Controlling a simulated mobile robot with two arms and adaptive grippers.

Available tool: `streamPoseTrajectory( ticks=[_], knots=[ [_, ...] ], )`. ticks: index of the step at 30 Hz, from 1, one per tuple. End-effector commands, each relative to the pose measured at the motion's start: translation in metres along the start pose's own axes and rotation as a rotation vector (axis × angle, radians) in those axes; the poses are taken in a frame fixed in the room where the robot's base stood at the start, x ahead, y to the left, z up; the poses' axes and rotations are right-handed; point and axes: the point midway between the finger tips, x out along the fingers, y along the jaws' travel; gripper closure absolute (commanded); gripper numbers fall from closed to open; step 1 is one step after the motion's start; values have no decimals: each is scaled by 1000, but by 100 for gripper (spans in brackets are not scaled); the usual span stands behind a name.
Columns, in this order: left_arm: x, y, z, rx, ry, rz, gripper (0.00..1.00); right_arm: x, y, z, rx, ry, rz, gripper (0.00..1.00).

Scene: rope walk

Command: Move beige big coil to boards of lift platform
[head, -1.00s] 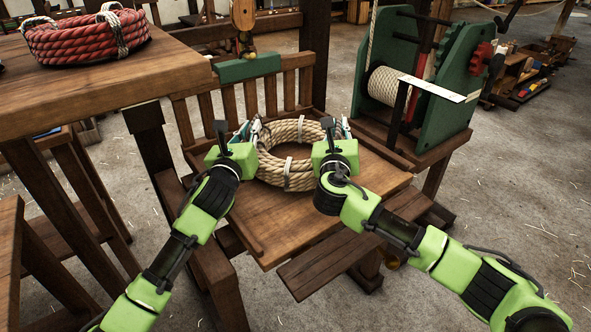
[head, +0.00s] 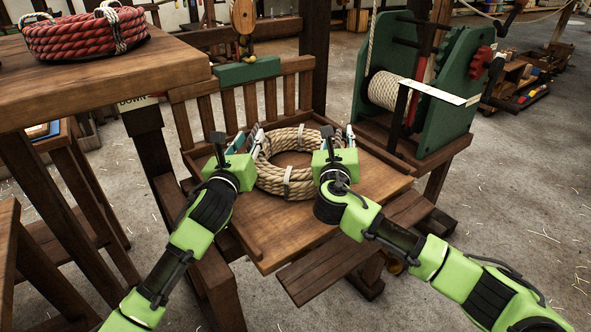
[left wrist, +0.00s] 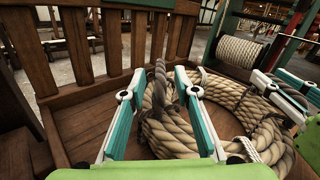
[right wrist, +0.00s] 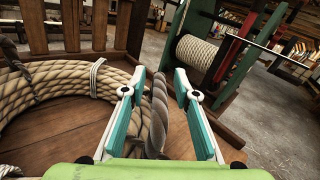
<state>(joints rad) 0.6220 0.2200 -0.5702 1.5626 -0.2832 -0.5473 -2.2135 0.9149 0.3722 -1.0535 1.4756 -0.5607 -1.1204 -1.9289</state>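The beige big coil (head: 287,182) is a thick ring of pale rope with light ties, lying flat on the wooden boards (head: 285,226) of the platform with a slatted back. It also shows in the left wrist view (left wrist: 171,136) and the right wrist view (right wrist: 68,84). My left gripper (head: 240,143) is open at the coil's left side, its fingers on either side of an upright rope handle (left wrist: 159,88), with gaps. My right gripper (head: 338,138) is open at the right side, likewise around the other rope handle (right wrist: 158,112). The fingertips are partly hidden in the head view.
A green-sided winch (head: 450,85) with a rope drum stands right of the platform. A pulley block (head: 243,18) hangs above the green top bar (head: 246,69). A red coil (head: 85,38) lies on the table (head: 110,85) at left.

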Motion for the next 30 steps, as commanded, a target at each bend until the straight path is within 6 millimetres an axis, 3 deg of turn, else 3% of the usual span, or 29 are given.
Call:
streamPoseTrajectory(
  ticks=[12,18,25,30],
  knots=[
    [-71,1,-1,3,1,0,72,0,0,0,0,-1,0,72],
    [-97,0,0,1,0,-1,72,0,0,0,0,-1,0,72],
    [-108,0,0,0,0,1,72,-3,0,0,0,-1,0,72],
    [-108,0,0,0,0,1,72,-20,1,0,2,-1,2,72]
  ],
)
